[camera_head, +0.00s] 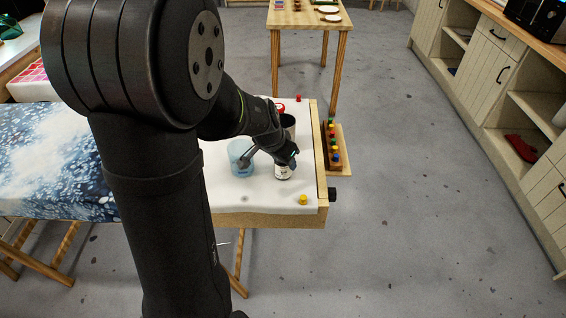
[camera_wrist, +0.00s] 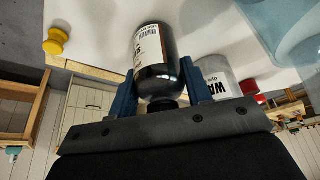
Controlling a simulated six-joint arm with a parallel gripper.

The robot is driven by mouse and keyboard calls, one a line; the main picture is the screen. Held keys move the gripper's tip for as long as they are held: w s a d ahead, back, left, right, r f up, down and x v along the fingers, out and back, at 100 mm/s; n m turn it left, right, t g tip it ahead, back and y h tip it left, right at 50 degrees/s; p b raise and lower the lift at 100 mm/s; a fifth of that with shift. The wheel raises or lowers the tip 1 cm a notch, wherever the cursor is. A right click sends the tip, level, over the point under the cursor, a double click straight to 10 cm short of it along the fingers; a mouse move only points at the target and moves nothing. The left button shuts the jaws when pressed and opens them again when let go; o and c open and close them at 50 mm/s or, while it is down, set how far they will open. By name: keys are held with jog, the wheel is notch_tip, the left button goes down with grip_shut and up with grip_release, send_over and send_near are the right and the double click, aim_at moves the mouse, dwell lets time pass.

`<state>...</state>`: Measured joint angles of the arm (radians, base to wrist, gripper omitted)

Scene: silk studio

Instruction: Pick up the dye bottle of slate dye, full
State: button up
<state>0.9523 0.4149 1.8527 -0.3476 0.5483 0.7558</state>
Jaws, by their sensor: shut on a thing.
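A dark bottle with a black cap and a white label stands on the white-topped table (camera_head: 262,198); in the wrist view this dye bottle (camera_wrist: 160,72) sits between my two blue fingers, its cap toward the palm. Only part of its label shows, so the word slate cannot be read. In the head view the lower part of the bottle (camera_head: 282,173) shows beneath my gripper (camera_head: 288,158). My gripper is shut on it from above. Whether the bottle touches the table is hard to tell.
A translucent blue jug (camera_head: 240,157) stands close left of the bottle. Another labelled container (camera_wrist: 219,72) and a red lid (camera_wrist: 249,87) are close beside it. A yellow pin (camera_head: 303,200) sits near the front corner. A rack of coloured pieces (camera_head: 335,150) lies along the right edge.

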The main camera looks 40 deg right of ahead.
jog(key=shift+r, duration=0.15)
notch_tip(320, 180, up, 4)
jog(key=shift+r, duration=0.15)
jog(key=s+r, duration=0.2)
jog(key=s, duration=0.2)
jog(key=s+r, duration=0.2)
jog(key=s, duration=0.2)
jog(key=s+r, duration=0.2)
jog(key=s, duration=0.1)
jog(key=shift+s+d+r, duration=0.2)
jog(key=shift+s+r, duration=0.05)
jog(key=shift+s, duration=0.15)
